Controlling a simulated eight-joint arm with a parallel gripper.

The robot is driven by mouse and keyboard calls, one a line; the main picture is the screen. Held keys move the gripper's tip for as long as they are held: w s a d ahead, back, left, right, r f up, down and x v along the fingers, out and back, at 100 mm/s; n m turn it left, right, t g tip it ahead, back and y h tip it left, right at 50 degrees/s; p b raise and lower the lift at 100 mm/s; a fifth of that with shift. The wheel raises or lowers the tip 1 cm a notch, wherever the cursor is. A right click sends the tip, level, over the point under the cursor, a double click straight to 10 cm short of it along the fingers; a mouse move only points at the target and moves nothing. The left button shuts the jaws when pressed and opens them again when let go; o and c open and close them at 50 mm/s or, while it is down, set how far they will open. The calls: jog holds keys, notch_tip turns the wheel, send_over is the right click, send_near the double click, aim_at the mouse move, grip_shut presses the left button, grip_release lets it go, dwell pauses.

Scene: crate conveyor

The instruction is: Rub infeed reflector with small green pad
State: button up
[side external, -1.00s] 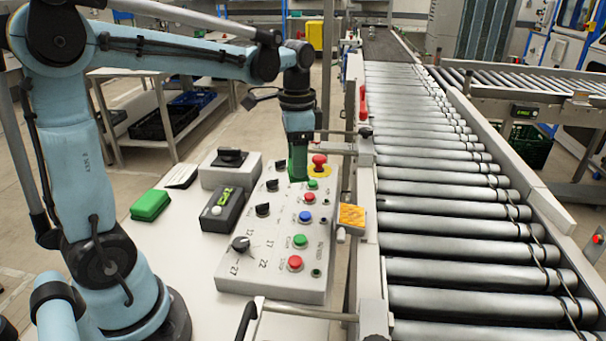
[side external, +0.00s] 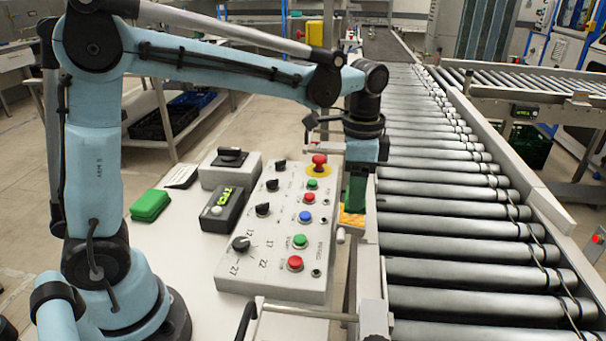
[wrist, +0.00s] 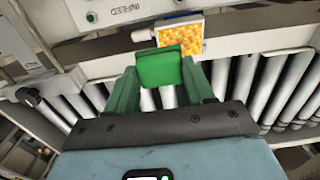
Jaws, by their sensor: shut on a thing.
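The infeed reflector is a small orange-yellow plate in a pale frame. In the side external view the reflector (side external: 350,219) is partly hidden behind my gripper (side external: 355,193). In the wrist view the reflector (wrist: 180,38) sits just beyond the pad. My gripper (wrist: 160,85) has green fingers and is shut on the small green pad (wrist: 160,67), which sticks out between its fingertips. The pad's far edge appears close to the reflector's near edge. I cannot tell whether they touch.
A grey control panel (side external: 270,265) with knobs and buttons stands left of the reflector. A larger green block (side external: 150,205) lies on the white table. The roller conveyor (side external: 440,225) runs along the right. A white sensor (wrist: 145,35) is beside the reflector.

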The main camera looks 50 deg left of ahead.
notch_tip(320, 180, down, 4)
jog(key=shift+f, duration=0.15)
jog(key=shift+w+a+f, duration=0.15)
jog(key=shift+c, duration=0.2)
jog(key=shift+w+a+f, duration=0.2)
jog(key=shift+w+a, duration=0.65)
jog(key=shift+w+a+r, duration=0.15)
jog(key=shift+w+a, duration=1.15)
jog(key=shift+a, duration=0.05)
jog(key=shift+s+d, duration=2.4)
jog(key=shift+d, duration=0.05)
jog(key=shift+w+a+r, duration=0.1)
jog(key=shift+r, duration=3.85)
